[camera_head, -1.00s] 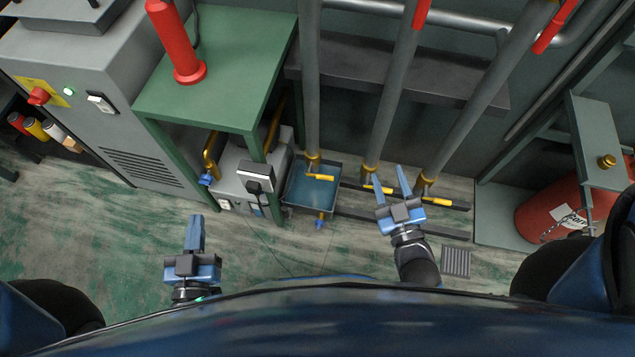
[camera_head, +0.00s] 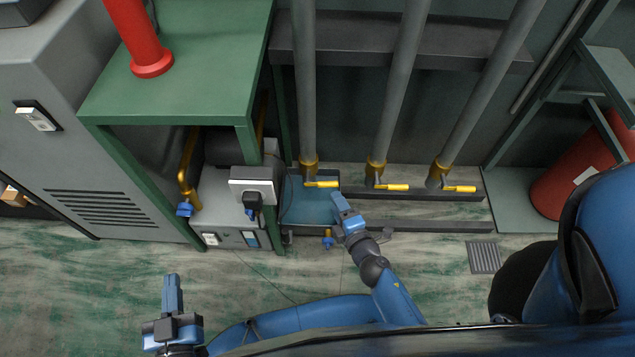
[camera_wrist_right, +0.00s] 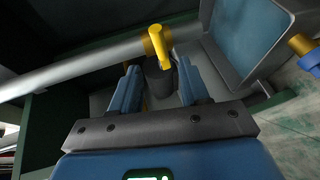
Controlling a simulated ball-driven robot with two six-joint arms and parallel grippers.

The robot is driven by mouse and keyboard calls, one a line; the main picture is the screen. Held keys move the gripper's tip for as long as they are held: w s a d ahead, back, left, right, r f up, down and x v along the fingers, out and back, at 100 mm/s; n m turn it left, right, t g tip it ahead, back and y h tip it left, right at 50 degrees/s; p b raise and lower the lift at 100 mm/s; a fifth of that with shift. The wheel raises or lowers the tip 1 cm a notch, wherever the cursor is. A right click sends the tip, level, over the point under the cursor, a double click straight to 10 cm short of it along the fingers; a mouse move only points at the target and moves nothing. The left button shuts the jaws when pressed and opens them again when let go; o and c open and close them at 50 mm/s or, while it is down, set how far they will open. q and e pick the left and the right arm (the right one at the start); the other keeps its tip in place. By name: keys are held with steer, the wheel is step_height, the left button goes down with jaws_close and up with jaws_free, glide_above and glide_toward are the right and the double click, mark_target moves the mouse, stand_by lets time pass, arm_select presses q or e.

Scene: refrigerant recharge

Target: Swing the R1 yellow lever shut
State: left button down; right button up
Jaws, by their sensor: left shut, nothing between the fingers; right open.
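Three yellow levers sit at the feet of three grey pipes: a left lever (camera_head: 322,184), a middle lever (camera_head: 392,187) and a right lever (camera_head: 459,188). Each sticks out to the right of its pipe. I cannot read which is R1. My right gripper (camera_head: 340,203) is just below and right of the left lever. In the right wrist view that gripper (camera_wrist_right: 159,82) is open and empty, with a yellow lever (camera_wrist_right: 159,34) ahead, between and beyond the fingertips. My left gripper (camera_head: 172,279) is shut and empty, low over the floor at left.
A blue tray (camera_head: 310,213) lies under the left pipe. A grey machine with a black plug (camera_head: 252,201) stands left of it, under a green table (camera_head: 190,90). A red cylinder (camera_head: 580,185) is at right.

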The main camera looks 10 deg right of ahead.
mark_target(322, 184)
steer(key=d+x, duration=0.1)
steer(key=x, duration=0.9)
steer(key=shift+w+a+n, duration=0.2)
steer(key=shift+w+n, duration=0.1)
steer(key=shift+w, duration=0.1)
steer(key=shift+f, duration=0.1)
jaws_close()
